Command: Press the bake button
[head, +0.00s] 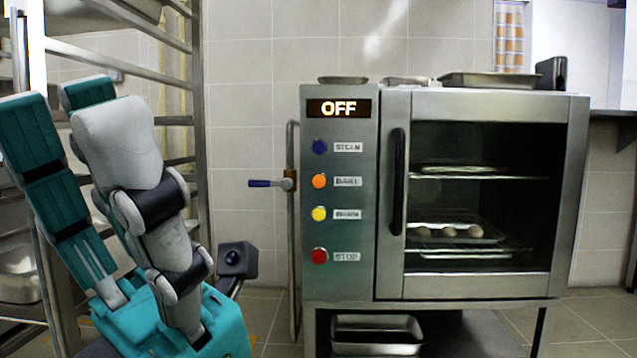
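The oven control panel (338,274) faces me left of the oven door. Its display (339,109) reads OFF. The bake button (319,181) is the orange round one, second from the top, with a blurred label beside it. A blue button (319,147) sits above it; a yellow button (319,213) and a red stop button (319,256) sit below. My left arm and gripper, in teal, white and dark grey, fill the lower left, apart from the panel. I cannot make out the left fingertips. My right gripper is out of view. Nothing covers the buttons.
The oven door (583,180) is closed, with a black vertical handle (397,182) and round pale items on a rack inside. A blue-handled valve (262,183) on a vertical pipe stands left of the panel. A metal rack (197,130) stands at the left. Metal trays (500,80) lie on top.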

